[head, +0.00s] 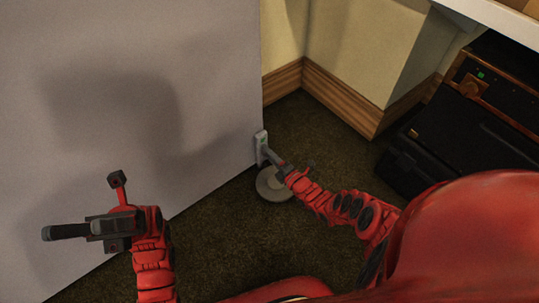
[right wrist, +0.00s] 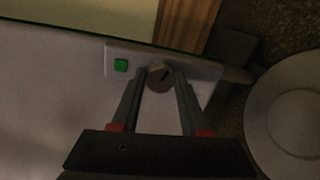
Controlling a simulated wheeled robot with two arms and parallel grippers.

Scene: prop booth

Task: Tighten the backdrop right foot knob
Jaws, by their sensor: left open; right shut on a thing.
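The grey backdrop panel (head: 150,90) stands upright on the left in the head view. The foot knob (right wrist: 160,77), round and brown-grey with a dark slot mark, sits on the bracket in the right wrist view. My right gripper (right wrist: 161,84) is shut on the knob, one finger on each side. In the head view my right gripper (head: 272,158) reaches the bracket and hides the knob. My left gripper (head: 77,230) is open and empty in front of the panel.
A round grey disc base (head: 274,186) lies on the dark carpet (head: 220,240) by the bracket. Black equipment cases (head: 460,130) stand at the right, under a pale tabletop (head: 500,18). A wooden skirting board (head: 340,98) runs along the wall behind.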

